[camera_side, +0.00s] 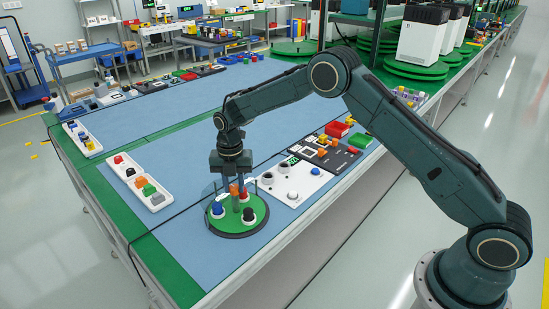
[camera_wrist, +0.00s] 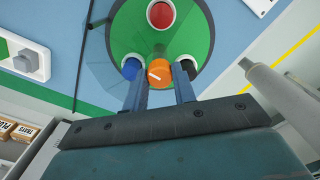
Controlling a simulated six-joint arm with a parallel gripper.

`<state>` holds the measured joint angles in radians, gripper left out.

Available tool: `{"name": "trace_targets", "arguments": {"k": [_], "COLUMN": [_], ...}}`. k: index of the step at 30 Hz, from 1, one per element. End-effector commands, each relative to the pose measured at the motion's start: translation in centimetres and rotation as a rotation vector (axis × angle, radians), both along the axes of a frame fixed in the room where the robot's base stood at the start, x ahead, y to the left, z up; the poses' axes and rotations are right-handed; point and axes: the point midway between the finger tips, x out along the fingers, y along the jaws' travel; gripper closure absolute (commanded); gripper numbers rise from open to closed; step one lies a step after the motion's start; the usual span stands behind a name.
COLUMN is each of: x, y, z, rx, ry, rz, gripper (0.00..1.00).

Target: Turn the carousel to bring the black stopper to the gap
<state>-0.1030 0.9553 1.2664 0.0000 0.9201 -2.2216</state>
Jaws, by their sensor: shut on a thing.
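The carousel (camera_side: 238,233) is a round green disc on the blue mat; it also shows in the wrist view (camera_wrist: 190,30). The black stopper (camera_side: 248,214) sits in a white ring at the disc's near right. In the wrist view the black stopper (camera_wrist: 191,70) is partly hidden beside my right finger. A blue stopper (camera_side: 217,208) and a red stopper (camera_wrist: 160,14) also sit on the disc. My gripper (camera_wrist: 159,82) is shut on the orange knob (camera_wrist: 159,72) at the disc. A clear cover (camera_wrist: 98,50) shows around part of the disc; its gap cannot be made out.
A white tray (camera_side: 158,208) with several coloured pieces lies left of the carousel. A white panel with round knobs (camera_side: 306,193) is close at the right. A dark cable (camera_side: 165,226) crosses the mat. The mat behind is mostly clear.

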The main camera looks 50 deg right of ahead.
Motion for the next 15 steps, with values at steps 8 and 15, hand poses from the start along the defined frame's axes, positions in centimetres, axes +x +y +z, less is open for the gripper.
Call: {"name": "trace_targets", "arguments": {"k": [8, 15], "x": [0.07, 0.07], "y": [0.06, 0.06], "z": [0.15, 0.15], "rx": [0.001, 0.001], "ry": [-0.002, -0.002], "rz": [0.045, 0.051], "gripper": [1.00, 1.00]}}
